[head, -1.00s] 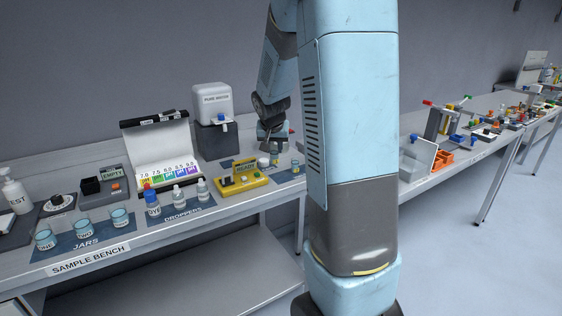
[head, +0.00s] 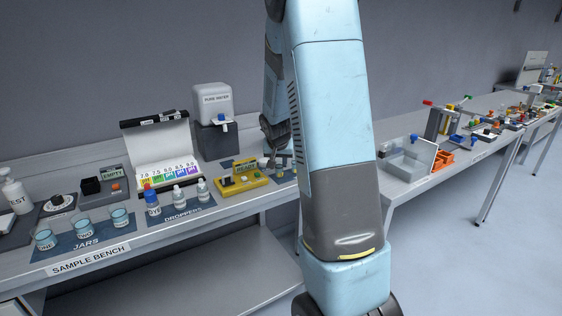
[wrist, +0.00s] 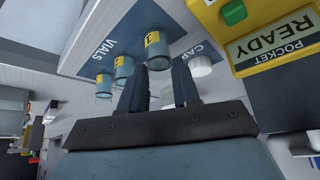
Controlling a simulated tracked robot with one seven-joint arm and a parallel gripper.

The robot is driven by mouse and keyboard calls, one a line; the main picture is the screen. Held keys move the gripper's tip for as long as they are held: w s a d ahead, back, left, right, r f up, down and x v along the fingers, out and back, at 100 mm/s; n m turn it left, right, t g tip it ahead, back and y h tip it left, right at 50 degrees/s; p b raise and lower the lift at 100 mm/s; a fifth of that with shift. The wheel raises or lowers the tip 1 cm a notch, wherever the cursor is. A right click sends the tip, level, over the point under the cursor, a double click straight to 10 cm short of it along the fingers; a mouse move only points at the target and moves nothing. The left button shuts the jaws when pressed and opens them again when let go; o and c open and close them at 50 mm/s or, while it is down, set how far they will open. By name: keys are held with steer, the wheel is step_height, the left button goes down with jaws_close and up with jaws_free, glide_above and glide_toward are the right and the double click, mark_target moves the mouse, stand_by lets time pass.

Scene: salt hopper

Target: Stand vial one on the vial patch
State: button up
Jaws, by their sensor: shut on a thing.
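Vial one (wrist: 157,48), a small clear blue-tinted vial with a yellow label, is upright between my fingertips in the wrist view. My gripper (wrist: 163,66) is shut on it, with one dark finger on each side. The blue vial patch (wrist: 115,35), lettered VIALS, is under and beside the vial; I cannot tell if its base touches the patch. Two other vials with yellow labels, one (wrist: 123,67) and another (wrist: 104,86), stand in a row to the left. In the head view my arm hides most of my gripper and the vials.
A white cap (wrist: 200,66) is close to my right finger, by the cap patch (wrist: 185,30). The yellow pocket device (head: 241,180) reading READY stands nearby. The water dispenser (head: 213,105) is behind, and droppers (head: 178,195) stand left.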

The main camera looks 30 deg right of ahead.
steer(key=shift+f, duration=0.1)
steer(key=o, duration=1.1)
steer(key=shift+c, duration=0.2)
steer(key=s+a+r+n+y, duration=0.1)
steer(key=s+a+r+n, duration=0.1)
steer(key=s+a+r, duration=0.6)
steer(key=s+a+r+n, duration=0.1)
steer(key=s+a+r, duration=0.4)
steer(key=s+r, duration=0.6)
steer(key=s+a+n+y, duration=0.1)
steer(key=s+a, duration=0.2)
steer(key=s, duration=0.4)
steer(key=s+a+r+n+y, duration=0.1)
steer(key=s+a+n, duration=0.1)
steer(key=s, duration=0.5)
steer(key=shift+a+r, duration=0.15)
steer(key=shift+a, duration=0.35)
steer(key=shift+s, duration=0.1)
